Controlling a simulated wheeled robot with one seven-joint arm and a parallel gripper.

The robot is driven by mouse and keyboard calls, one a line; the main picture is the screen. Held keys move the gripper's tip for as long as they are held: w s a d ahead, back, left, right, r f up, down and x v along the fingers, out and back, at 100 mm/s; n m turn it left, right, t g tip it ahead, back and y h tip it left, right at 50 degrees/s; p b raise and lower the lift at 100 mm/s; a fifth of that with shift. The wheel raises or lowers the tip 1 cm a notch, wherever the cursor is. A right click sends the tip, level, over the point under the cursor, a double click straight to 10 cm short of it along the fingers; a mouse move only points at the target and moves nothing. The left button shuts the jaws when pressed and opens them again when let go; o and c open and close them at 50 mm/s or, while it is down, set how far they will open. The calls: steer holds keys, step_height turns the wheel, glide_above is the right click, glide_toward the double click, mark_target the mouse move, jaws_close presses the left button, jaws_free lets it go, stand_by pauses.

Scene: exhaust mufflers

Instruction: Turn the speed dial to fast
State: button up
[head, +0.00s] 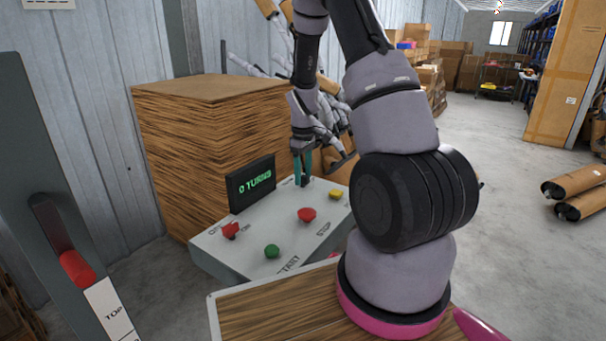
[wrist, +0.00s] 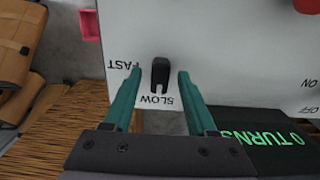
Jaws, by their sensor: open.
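The speed dial (wrist: 159,72) is a small black knob on the white control panel (wrist: 225,50), between the labels FAST and SLOW in the wrist view. Its notched end points towards SLOW. My gripper (wrist: 159,75) is open, with one teal finger on each side of the dial and a gap showing on both sides. In the head view my gripper (head: 303,182) points down at the far end of the panel (head: 225,245), where the fingers mostly hide the dial.
A black display (head: 251,184) reading "0 TURNS" stands at the panel's back edge.

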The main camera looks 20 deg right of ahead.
jaws_close()
